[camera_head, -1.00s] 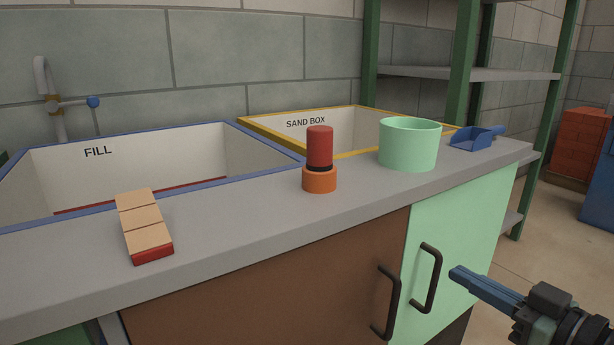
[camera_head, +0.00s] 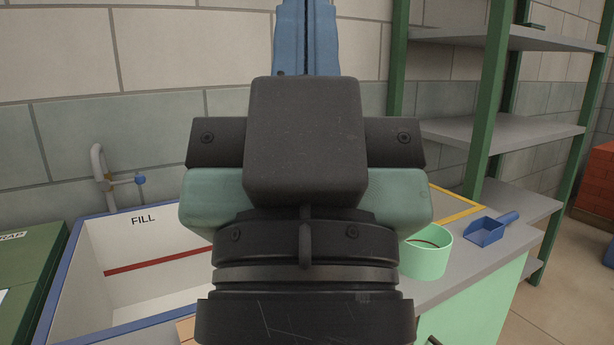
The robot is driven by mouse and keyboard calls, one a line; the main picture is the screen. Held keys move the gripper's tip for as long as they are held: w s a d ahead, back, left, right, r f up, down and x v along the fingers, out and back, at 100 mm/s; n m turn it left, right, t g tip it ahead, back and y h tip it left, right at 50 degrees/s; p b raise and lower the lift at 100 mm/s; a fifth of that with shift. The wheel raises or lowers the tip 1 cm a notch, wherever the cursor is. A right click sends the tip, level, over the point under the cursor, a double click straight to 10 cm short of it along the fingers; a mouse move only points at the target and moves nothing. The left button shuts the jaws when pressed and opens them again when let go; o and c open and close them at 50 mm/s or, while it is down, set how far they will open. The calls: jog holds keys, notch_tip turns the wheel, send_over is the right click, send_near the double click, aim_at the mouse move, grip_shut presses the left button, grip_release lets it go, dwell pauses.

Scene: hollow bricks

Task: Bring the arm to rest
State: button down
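My gripper (camera_head: 308,40) fills the middle of the view, close to the camera and pointing up. Its two blue fingers lie side by side with only a thin dark line between them, so it looks shut. The fingertips are cut off by the top edge, and no held thing shows. My dark wrist and gripper body hide the middle of the counter.
Left is the white FILL basin (camera_head: 130,290) with a blue rim and a red line inside. Right of my wrist are a mint green pot (camera_head: 428,262), a blue scoop (camera_head: 490,230) and the sand box's yellow rim (camera_head: 465,208). A green-posted shelf (camera_head: 510,130) stands behind.

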notch_tip(320, 180, up, 31)
jog(key=p, duration=2.8)
jog(key=shift+p, duration=0.35)
jog(key=shift+r, duration=0.1)
